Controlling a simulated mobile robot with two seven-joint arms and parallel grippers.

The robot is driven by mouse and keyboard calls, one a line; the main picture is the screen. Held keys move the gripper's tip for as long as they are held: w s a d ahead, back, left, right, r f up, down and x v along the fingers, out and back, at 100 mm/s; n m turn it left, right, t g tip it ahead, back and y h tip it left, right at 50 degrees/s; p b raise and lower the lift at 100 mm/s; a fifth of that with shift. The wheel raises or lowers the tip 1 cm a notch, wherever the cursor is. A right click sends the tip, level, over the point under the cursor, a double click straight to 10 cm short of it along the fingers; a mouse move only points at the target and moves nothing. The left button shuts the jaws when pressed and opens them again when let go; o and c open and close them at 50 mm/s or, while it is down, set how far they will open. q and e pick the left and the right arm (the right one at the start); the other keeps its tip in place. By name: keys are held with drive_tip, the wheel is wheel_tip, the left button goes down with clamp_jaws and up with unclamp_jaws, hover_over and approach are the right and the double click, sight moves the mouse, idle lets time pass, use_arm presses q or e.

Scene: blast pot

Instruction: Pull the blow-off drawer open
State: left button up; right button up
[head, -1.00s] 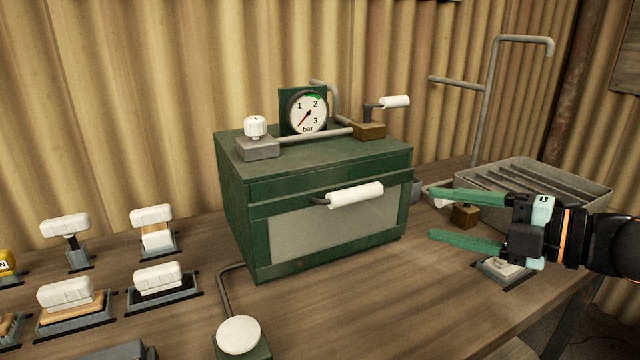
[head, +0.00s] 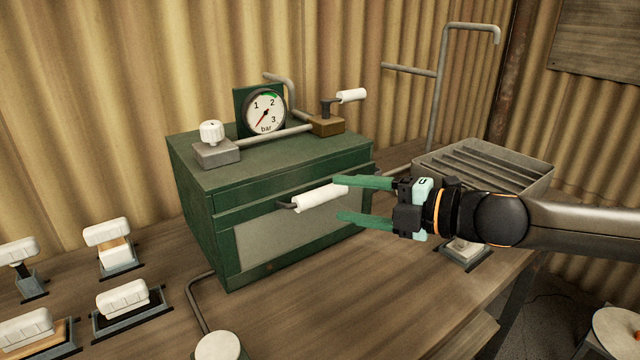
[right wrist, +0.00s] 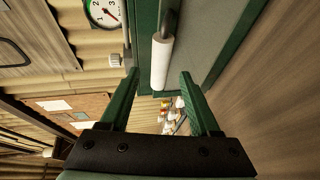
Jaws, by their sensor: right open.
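The green box (head: 200,220) stands on the bench with a grey front panel (head: 270,245) and a white bar handle (head: 320,197) across its front. The front looks shut. My right gripper (head: 339,198) has green fingers spread open, with their tips at the right end of the handle. In the right wrist view the white handle (right wrist: 162,62) lies in line with the gap between the open fingertips (right wrist: 158,75), and nothing is gripped. Whether a finger touches the handle I cannot tell. My left gripper is not in view.
On top of the box are a pressure gauge (head: 265,112), a white knob (head: 212,132) and a white-handled valve (head: 327,122). A slatted metal tray (head: 485,165) stands at the right. Several white-handled blocks sit at the left. Bench in front of the box is mostly clear.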

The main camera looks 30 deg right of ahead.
sight(329, 197)
drive_tip(key=shift+w+a+r+p, duration=0.15)
drive_tip(key=shift+w+a+p, duration=0.3)
drive_tip(key=shift+w+p, duration=0.35)
drive_tip(key=shift+w+a+p, duration=0.2)
drive_tip(key=shift+w+p, duration=0.1)
drive_tip(key=shift+p, duration=0.25)
drive_tip(key=shift+w+a+p, duration=0.2)
drive_tip(key=shift+w+p, duration=0.1)
drive_tip(key=shift+p, duration=0.05)
drive_tip(key=shift+w+a+f+p, duration=0.35)
drive_tip(key=shift+w, duration=0.25)
drive_tip(key=shift+w+a+f+p, duration=0.3)
drive_tip(key=shift+w+f, duration=0.05)
drive_tip(key=shift+w, duration=0.2)
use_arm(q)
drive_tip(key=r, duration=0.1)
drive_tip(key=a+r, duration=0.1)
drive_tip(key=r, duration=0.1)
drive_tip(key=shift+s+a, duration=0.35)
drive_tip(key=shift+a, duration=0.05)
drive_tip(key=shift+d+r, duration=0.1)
use_arm(e)
clamp_jaws()
